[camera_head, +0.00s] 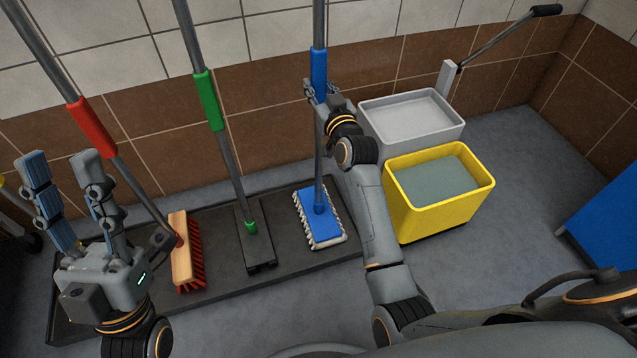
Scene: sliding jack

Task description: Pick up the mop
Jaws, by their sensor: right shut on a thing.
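The mop has a blue head with a white fringe (320,217), a grey pole and a blue grip sleeve (318,68). It stands upright, its head on or just above the dark mat (215,305); I cannot tell which. My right gripper (318,92) is shut on the mop's pole at the lower end of the blue sleeve, and its fingers partly hide the pole there. My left gripper (68,172) is open and empty at the left, fingers pointing up, left of the red-gripped broom.
A broom (180,250) with red bristles and a green-gripped squeegee (208,100) stand left of the mop. A yellow bucket (440,205) of water and a grey wringer bucket (410,120) stand right. A tiled wall is behind. A blue object (605,215) is at the right edge.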

